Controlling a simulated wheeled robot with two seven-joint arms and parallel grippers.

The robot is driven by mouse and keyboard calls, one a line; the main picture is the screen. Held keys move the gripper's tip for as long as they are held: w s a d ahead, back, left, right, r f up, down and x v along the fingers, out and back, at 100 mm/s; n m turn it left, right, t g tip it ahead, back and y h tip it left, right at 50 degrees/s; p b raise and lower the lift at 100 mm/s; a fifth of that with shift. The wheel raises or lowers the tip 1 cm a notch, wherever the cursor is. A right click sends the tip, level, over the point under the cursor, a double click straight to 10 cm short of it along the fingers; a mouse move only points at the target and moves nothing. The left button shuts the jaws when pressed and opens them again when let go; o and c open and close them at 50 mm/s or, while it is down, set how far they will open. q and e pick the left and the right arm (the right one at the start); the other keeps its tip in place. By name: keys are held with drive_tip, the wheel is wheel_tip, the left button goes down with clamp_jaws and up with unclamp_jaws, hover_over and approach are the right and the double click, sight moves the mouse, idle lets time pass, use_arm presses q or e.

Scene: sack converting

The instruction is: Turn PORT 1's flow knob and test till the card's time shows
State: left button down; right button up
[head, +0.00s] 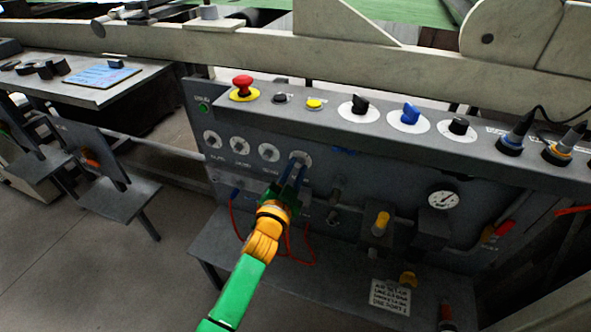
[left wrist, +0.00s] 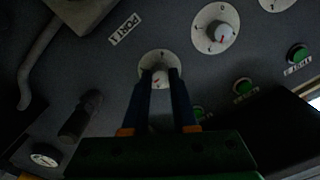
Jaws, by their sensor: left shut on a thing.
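My left gripper (head: 294,172) reaches up to the grey panel (head: 325,195). Its two blue fingers are shut on a small knob on a round white dial (head: 303,157), the rightmost in a row of several. The label PORT 1 (left wrist: 125,29) is beside the dial. A white printed card (head: 390,296) lies on the lower shelf; its text is too small to read. My right gripper is not in view.
The upper ledge carries a red mushroom button (head: 242,86), a yellow button (head: 314,103), a blue selector (head: 410,113) and black selectors. A pressure gauge (head: 443,200) and a yellow-capped fitting (head: 381,222) are right of my arm. A neighbouring dial (left wrist: 215,29) is close by.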

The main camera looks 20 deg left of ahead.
use_arm(q)
drive_tip(key=c, duration=0.7)
unclamp_jaws()
drive_tip(key=shift+s, duration=0.4)
drive_tip(key=s+p, duration=0.1)
drive_tip(key=s, duration=0.5)
drive_tip(key=shift+s+p, duration=0.15)
drive_tip(key=shift+p, duration=0.2)
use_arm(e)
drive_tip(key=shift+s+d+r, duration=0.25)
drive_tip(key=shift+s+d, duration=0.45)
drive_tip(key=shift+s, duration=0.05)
